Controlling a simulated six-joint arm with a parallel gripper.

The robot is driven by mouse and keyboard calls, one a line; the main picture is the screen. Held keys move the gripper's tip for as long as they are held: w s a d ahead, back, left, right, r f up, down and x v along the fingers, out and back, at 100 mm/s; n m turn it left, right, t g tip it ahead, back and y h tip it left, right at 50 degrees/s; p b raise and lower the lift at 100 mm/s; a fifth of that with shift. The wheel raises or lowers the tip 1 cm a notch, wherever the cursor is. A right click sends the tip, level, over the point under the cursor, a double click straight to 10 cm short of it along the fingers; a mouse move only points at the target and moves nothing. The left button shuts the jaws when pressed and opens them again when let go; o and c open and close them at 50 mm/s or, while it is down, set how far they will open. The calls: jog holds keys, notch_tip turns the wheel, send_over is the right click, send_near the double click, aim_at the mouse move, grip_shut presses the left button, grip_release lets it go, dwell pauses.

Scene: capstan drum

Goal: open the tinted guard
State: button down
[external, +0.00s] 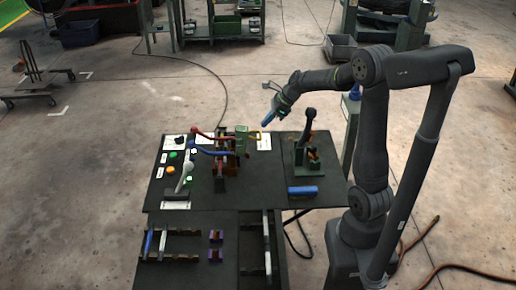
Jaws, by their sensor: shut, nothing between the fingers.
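My gripper (268,118) is in the air above the back of the dark table, pointing down and left. Its blue fingertips are together with nothing between them. Below and left of it stands a red and dark mechanism (226,165) with red and blue levers. A small green upright piece (242,138) stands at its right side, with a yellow bar (254,134) beside it. The green piece may be the tinted guard, but it is too small to tell, and I cannot tell whether the guard is open. My gripper appears apart from these parts.
A panel with buttons and a white-knobbed lever (186,175) is on the table's left. A green fixture with a tall black lever (306,140) stands right, with a blue block (302,191) in front. Rails and purple blocks (215,246) lie nearer. The table (270,185) has bare room mid-right.

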jog(key=a+r+v, duration=0.2)
jog(key=a+v, duration=0.1)
jog(key=v, duration=1.2)
jog(key=shift+d+r, duration=0.2)
jog(key=shift+r, duration=0.1)
jog(key=d+f+x, duration=0.1)
jog(key=d+x, duration=0.1)
jog(key=x, duration=0.7)
jog(key=d+f+x, duration=0.1)
jog(key=x, duration=0.9)
jog(key=shift+d+f, duration=0.2)
jog(key=shift+f, duration=0.35)
jog(key=shift+r, duration=0.1)
